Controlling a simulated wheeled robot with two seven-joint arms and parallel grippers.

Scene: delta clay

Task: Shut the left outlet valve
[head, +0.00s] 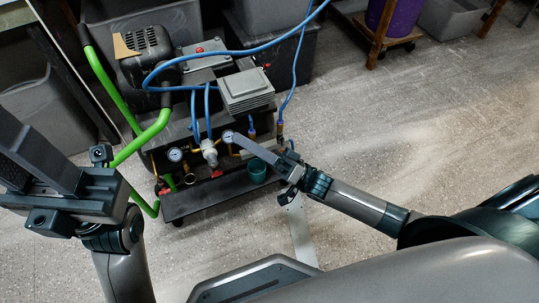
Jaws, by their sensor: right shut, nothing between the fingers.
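The compressor (188,118) stands on a low black cart. On its front are a left gauge (175,154), a grey regulator (209,152) and a right gauge (228,136). Two brass outlet fittings with blue parts sit at the right: the left one (251,132) and the right one (280,128). I cannot make out the left outlet valve's handle position. My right gripper (238,139) is shut and empty, its fingertips beside the right gauge and just left of the left fitting; contact cannot be told. My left gripper (27,150) is raised near the left edge, away from the fittings.
Blue hoses (297,62) loop above the compressor. A green handle (145,137) rises at its left. A teal cup (256,171) sits on the cart's lower shelf (203,201). Grey bins (449,18) and a purple bucket (395,17) stand behind. The floor at right is clear.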

